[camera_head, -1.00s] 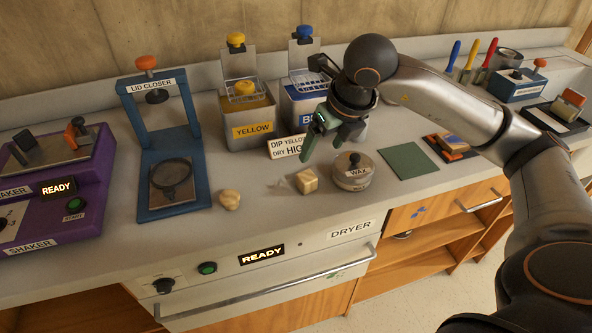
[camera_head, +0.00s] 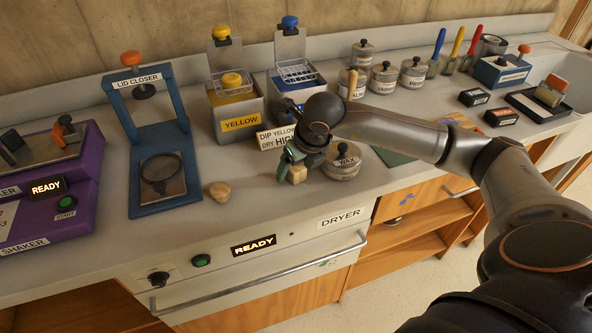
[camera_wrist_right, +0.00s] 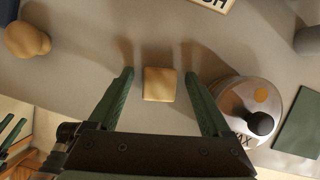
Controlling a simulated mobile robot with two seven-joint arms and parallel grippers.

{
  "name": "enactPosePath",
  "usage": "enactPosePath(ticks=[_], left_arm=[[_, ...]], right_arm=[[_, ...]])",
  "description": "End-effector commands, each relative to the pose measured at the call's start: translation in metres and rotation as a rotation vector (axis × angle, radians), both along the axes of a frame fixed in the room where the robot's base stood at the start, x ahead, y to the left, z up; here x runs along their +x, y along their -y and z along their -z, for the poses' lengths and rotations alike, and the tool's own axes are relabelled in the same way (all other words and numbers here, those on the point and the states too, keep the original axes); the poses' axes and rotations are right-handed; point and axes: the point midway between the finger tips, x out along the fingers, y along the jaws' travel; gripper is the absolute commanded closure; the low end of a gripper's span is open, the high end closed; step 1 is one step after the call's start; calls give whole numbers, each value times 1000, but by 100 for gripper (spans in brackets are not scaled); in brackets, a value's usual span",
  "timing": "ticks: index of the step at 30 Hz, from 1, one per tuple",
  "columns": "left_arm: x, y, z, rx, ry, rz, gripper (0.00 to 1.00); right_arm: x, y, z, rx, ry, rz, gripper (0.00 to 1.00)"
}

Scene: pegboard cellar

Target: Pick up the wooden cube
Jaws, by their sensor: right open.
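The wooden cube (camera_head: 297,174) sits on the grey counter just left of the wax tin, partly hidden by my right gripper in the head view.
The wax tin (camera_head: 341,162) stands close to the right finger. A rounded wooden lump (camera_head: 219,190) lies to the left. The dryer handle (camera_head: 270,275) runs below the counter's front edge.

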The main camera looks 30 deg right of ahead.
Motion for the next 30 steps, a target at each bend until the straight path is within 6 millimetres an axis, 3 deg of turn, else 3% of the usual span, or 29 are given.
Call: enactPosePath(ticks=[6, 27, 30], left_arm=[[0, 0, 0, 0, 1, 0, 50], [0, 0, 0, 0, 2, 0, 50], [0, 0, 0, 0, 2, 0, 50]], right_arm=[[0, 0, 1, 1, 0, 0, 20], [0, 0, 0, 1, 0, 0, 98], [0, 0, 0, 1, 0, 0, 100]])
